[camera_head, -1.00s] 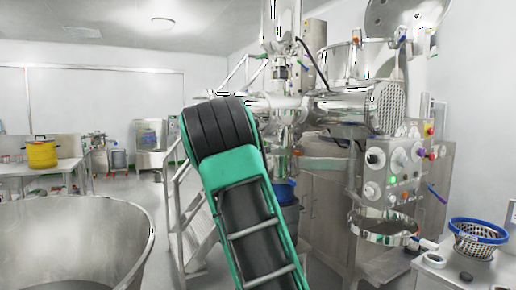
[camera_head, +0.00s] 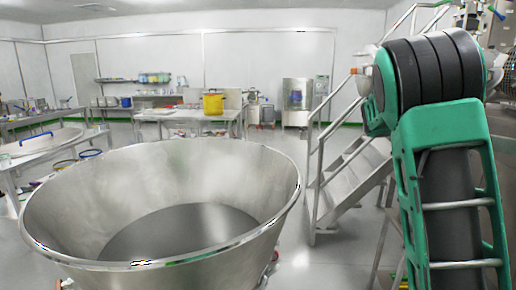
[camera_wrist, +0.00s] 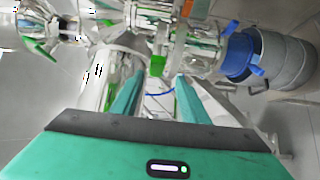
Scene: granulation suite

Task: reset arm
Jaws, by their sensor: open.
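My gripper (camera_wrist: 158,98) shows in the wrist view, its two green fingers apart with nothing held between them. Beyond the fingers is shiny steel machinery (camera_wrist: 175,28), seen at a tilt. My green and black arm stands raised at the right of the head view. The gripper itself does not show in the head view.
A large steel bowl (camera_head: 60,225) fills the near left. Steel steps (camera_head: 350,170) stand just left of my arm. A table (camera_head: 172,115) with a yellow pot (camera_head: 213,104) is farther back. The wrist view shows a grey drum (camera_wrist: 285,58) with a blue top (camera_wrist: 238,55).

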